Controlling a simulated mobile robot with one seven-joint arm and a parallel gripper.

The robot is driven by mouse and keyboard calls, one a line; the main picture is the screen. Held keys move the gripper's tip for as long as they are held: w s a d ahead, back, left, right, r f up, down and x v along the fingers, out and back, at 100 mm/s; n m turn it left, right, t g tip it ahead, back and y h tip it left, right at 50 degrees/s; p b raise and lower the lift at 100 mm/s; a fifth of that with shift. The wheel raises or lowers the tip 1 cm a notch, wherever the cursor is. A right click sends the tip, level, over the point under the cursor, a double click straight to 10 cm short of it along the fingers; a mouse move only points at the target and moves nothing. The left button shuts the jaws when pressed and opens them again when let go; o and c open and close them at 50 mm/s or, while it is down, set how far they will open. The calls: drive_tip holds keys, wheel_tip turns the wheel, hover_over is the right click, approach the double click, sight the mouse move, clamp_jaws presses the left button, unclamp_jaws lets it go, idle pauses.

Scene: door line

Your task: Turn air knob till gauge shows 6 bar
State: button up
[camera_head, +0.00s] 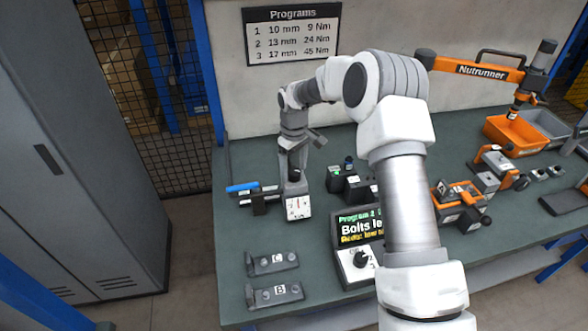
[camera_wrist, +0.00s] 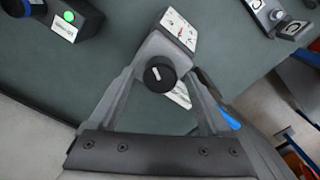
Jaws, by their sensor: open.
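The air unit with its white-faced gauge (camera_head: 298,207) stands near the left end of the green bench, directly under my gripper (camera_head: 293,165). In the wrist view the gauge face (camera_wrist: 178,29) has red marks, but its reading is too small to tell. The round black air knob (camera_wrist: 160,75) with a white pointer line is on top of the grey unit. My gripper (camera_wrist: 163,80) is open, with one finger on each side of the knob. I cannot tell whether the fingers touch it.
A Programs board (camera_head: 292,33) hangs on the wall. A display (camera_head: 358,225), partly hidden by my arm, stands at the front. Brackets C (camera_head: 272,262) and B (camera_head: 275,294) lie front left. Blue-handled tools (camera_head: 243,188) lie left of the unit; black boxes (camera_head: 335,178) stand right. An orange nutrunner (camera_head: 478,70) is at the right.

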drive_tip(key=shift+f, duration=0.35)
clamp_jaws()
idle(0.4)
drive_tip(key=m+b, duration=0.2)
drive_tip(key=m, duration=0.3)
drive_tip(key=shift+m+b, duration=0.3)
drive_tip(key=m+b, duration=0.1)
drive_tip(key=m, duration=0.4)
drive_tip(key=shift+m, duration=0.7)
